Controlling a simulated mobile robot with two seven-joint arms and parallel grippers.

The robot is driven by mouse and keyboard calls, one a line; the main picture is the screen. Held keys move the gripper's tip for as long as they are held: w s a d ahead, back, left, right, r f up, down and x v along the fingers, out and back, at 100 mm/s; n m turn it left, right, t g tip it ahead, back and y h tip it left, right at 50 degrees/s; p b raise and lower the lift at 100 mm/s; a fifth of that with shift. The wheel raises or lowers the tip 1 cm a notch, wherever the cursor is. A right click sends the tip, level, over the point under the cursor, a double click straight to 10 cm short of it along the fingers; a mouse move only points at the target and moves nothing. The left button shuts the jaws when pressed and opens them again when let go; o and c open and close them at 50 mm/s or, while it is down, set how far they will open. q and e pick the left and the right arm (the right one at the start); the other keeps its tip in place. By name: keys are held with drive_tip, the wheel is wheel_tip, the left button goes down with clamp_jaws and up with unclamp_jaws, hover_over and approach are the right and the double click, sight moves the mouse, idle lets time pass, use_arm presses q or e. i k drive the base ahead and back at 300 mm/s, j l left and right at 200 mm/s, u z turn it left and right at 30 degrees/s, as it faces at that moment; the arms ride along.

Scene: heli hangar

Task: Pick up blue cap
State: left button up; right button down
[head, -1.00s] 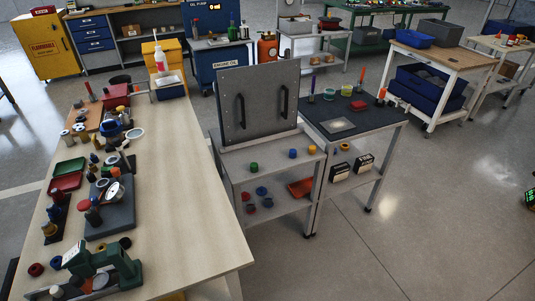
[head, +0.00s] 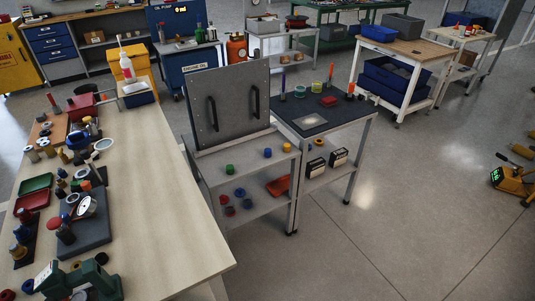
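Small coloured caps sit on the grey shelf unit in the middle of the head view. On its upper shelf stand a green cap (head: 230,169), a blue cap (head: 267,152) and a yellow-orange cap (head: 285,147). On the lower shelf a second blue cap (head: 239,191) sits close to red caps (head: 224,200) and a darker blue or grey one (head: 248,202). Neither of my grippers shows in the view.
A long wooden workbench (head: 150,200) crowded with tools fills the left. A grey panel with two black handles (head: 230,100) stands behind the caps. A dark-topped table (head: 345,112) adjoins on the right. Open floor (head: 420,220) lies at the right front.

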sight(268, 152)
drive_tip(key=i+l+u, duration=0.1)
drive_tip(key=u, duration=0.75)
drive_tip(key=i+l+u, duration=0.15)
drive_tip(key=l+u, duration=0.95)
drive_tip(key=l, duration=0.6)
drive_tip(key=l+u, duration=0.15)
drive_tip(key=l, duration=2.35)
drive_tip(key=i+l, duration=0.1)
drive_tip(key=l, duration=0.4)
